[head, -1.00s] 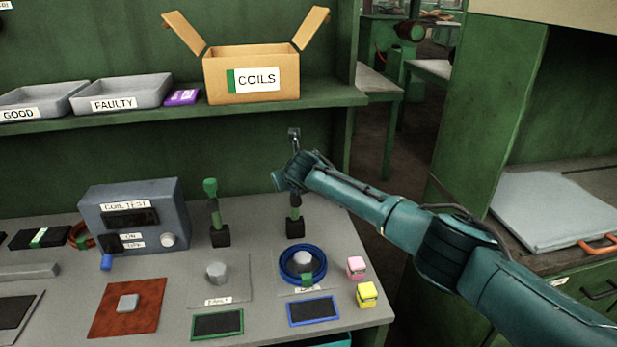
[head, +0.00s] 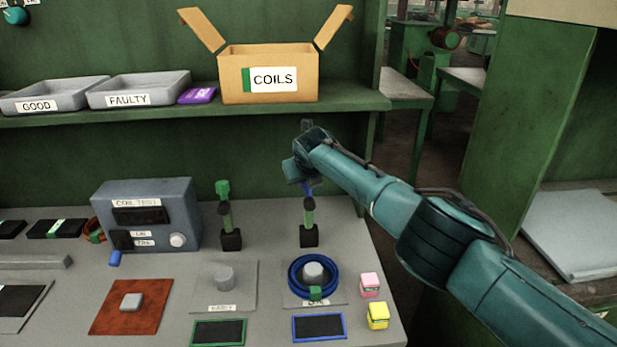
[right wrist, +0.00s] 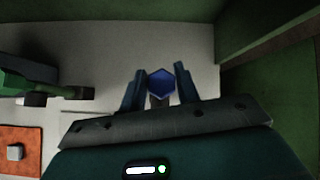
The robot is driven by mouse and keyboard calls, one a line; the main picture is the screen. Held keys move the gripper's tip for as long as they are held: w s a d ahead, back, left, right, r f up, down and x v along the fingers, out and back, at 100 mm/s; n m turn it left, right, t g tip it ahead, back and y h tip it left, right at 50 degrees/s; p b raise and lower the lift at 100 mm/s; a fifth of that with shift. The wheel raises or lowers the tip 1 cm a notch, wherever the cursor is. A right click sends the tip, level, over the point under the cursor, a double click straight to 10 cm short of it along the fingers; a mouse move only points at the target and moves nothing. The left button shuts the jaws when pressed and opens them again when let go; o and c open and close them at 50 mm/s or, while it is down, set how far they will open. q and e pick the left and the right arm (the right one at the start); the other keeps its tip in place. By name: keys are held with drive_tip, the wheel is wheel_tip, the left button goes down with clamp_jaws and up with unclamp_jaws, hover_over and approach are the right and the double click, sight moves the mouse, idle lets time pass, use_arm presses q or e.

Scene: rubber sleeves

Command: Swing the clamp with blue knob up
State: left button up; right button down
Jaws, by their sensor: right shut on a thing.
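The clamp with the blue knob (head: 307,188) stands on a black base (head: 309,236) behind the blue coil. Its green-and-dark lever (head: 309,217) points upright. My right gripper (head: 303,176) is at the top of this clamp, shut on the blue knob. In the right wrist view the blue knob (right wrist: 160,82) sits between the two fingers. The gripper hides part of the knob in the head view. My left gripper is not in view.
A similar clamp with a green knob (head: 222,188) stands upright to the left. The blue coil (head: 290,279) lies around a grey post. Pink (head: 370,284) and yellow (head: 378,315) blocks stand at the right edge. The grey coil tester (head: 146,215) is farther left. A shelf runs behind.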

drive_tip(key=shift+w+d+r, duration=0.2)
drive_tip(key=shift+w+d, duration=0.05)
drive_tip(key=shift+d, duration=0.15)
drive_tip(key=c, duration=1.4)
unclamp_jaws()
drive_tip(key=o, duration=0.3)
drive_tip(key=shift+w+a+f, duration=0.1)
drive_tip(key=shift+f, duration=0.15)
drive_tip(key=shift+a, duration=0.15)
drive_tip(key=shift+r, duration=0.15)
drive_tip(key=shift+s+d+r+p, duration=0.2)
drive_tip(key=shift+s+r+p, duration=0.15)
drive_tip(key=shift+s+r, duration=0.15)
drive_tip(key=shift+s+f, duration=0.15)
drive_tip(key=shift+s, duration=0.15)
drive_tip(key=shift+s+d, duration=0.1)
drive_tip(key=shift+s, duration=5.55)
